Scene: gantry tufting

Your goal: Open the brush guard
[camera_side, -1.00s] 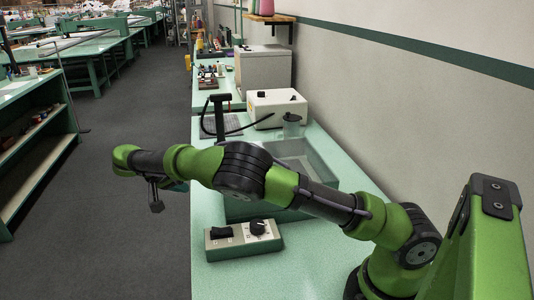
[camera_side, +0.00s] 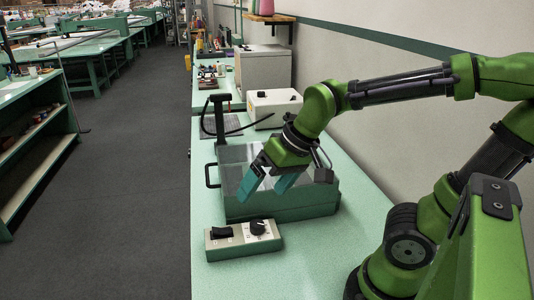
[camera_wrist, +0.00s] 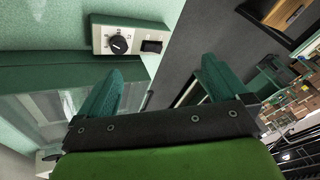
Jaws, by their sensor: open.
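The brush guard looks like the clear cover with a black handle (camera_side: 208,175) on the left end of a green box (camera_side: 290,206) on the bench. The cover appears to lie flat over the box, but my gripper and arm hide part of it. My gripper (camera_side: 266,187) is open and empty, its teal fingers pointing down in front of the box's near side, right of the handle and apart from it. In the wrist view, my gripper (camera_wrist: 163,66) has its fingers spread, with the green box and clear panel (camera_wrist: 40,105) to the left.
A control box (camera_side: 243,238) with a dial and black switch sits in front of the green box; it also shows in the wrist view (camera_wrist: 125,36). A white machine (camera_side: 274,103) and a black post (camera_side: 220,115) stand behind. The aisle floor (camera_side: 130,200) lies left of the bench.

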